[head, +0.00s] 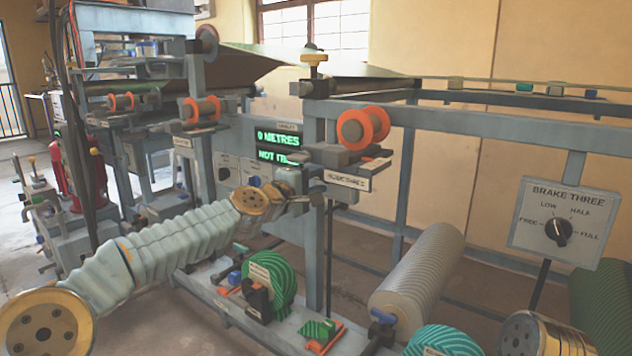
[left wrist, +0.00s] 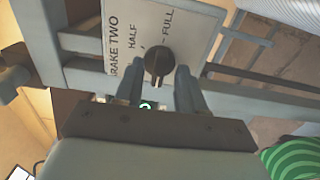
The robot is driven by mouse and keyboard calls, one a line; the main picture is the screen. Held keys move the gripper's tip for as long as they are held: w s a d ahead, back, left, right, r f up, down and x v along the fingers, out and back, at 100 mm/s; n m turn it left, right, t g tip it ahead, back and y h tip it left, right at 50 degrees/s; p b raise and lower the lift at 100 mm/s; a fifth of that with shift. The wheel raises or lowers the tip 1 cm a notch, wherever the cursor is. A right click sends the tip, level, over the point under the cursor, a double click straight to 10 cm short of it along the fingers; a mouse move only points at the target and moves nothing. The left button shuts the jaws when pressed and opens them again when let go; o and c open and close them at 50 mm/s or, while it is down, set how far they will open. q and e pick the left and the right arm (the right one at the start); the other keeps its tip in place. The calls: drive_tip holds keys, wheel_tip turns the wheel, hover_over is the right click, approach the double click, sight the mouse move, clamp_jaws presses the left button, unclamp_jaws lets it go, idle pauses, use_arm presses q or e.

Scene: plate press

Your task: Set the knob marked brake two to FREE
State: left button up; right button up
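The brake two plate (left wrist: 185,22) shows in the left wrist view, turned on its side, with BRAKE TWO, HALF and FULL readable. Its dark knob (left wrist: 158,64) is near the middle of that view. LOW and FREE are hidden, and I cannot tell for sure which mark the knob points to. My left gripper (left wrist: 163,88) is open, its fingers spread at the knob; I cannot tell whether they touch it. In the head view my left gripper (head: 312,192) is at the machine's rail. I cannot make out the brake two knob there. My right gripper is out of view.
A brake three plate (head: 520,235) with its own knob (head: 558,232) hangs at the right. A green display (head: 278,146) is behind my left gripper. Green rolls (head: 275,278) and a grey roll (head: 418,282) lie below. Orange-flanged spools (head: 362,127) sit above.

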use_arm(q)
drive_tip(key=b+v, duration=0.7)
drive_tip(key=v, duration=0.6)
drive_tip(key=shift+s+a, duration=0.25)
drive_tip(key=shift+s, duration=0.1)
drive_tip(key=shift+f, duration=0.1)
